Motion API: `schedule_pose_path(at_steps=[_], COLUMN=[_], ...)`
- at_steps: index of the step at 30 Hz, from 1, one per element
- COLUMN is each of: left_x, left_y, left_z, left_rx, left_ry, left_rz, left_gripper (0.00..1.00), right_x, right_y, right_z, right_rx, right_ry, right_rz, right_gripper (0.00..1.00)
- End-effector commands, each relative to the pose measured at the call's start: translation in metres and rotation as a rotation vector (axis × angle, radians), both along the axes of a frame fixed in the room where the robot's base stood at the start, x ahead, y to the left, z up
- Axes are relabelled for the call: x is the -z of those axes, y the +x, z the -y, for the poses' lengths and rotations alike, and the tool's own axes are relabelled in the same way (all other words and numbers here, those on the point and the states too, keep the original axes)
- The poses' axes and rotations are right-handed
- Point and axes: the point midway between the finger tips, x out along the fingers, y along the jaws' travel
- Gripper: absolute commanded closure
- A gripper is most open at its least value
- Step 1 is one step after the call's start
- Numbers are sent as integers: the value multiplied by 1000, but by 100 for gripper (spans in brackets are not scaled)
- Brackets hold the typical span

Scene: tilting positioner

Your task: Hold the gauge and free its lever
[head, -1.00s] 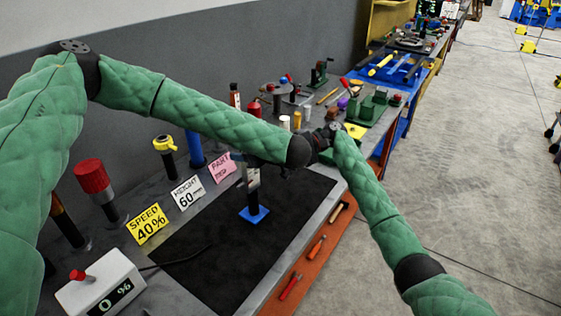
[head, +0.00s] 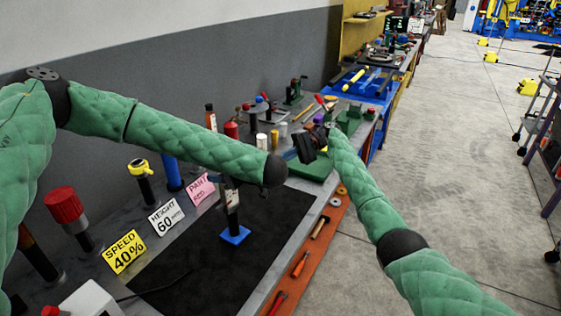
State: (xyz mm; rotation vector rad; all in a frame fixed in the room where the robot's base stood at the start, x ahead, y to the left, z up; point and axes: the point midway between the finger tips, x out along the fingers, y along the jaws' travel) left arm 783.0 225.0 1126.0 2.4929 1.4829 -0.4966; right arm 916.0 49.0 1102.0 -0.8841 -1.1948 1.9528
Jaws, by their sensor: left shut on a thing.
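The gauge is a dark upright post (head: 233,216) on a square blue base (head: 236,235), standing on the black mat (head: 200,268). My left gripper (head: 230,185) is at the top of the gauge and shut on it, mostly hidden behind my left wrist. The gauge's lever cannot be made out. My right gripper (head: 295,153) is up and to the right of the gauge, apart from it, past the mat's far end. Its fingers are small and dark, so their opening cannot be told.
Yellow SPEED 40% (head: 123,253), white HEIGHT 60 (head: 165,217) and pink PAINT (head: 201,190) cards stand left of the mat. A red-capped post (head: 64,205) and a yellow-topped post (head: 140,168) stand behind them. Hand tools lie on the orange strip (head: 290,283) along the front.

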Motion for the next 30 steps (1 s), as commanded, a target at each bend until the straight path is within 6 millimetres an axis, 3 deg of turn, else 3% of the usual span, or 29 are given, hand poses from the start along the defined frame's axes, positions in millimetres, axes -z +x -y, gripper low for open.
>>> schedule_pose_path(at_steps=[8,9,13,23,30], left_x=[0,-1,-1,0,-13], left_y=[0,0,0,-1,-13], left_z=[0,0,0,2,26], left_rx=[0,0,-1,1,3], left_ry=[0,0,0,0,-1], left_rz=[1,2,2,0,1], left_gripper=[91,47,24,24,24], right_x=[0,0,0,0,0], right_y=[0,0,0,0,0], right_z=[0,0,0,0,0], right_rx=[0,0,0,0,0], right_ry=[0,-1,-1,-1,-1], right_rz=[0,-1,-1,-1,-1], right_gripper=[100,100,100,100,100])
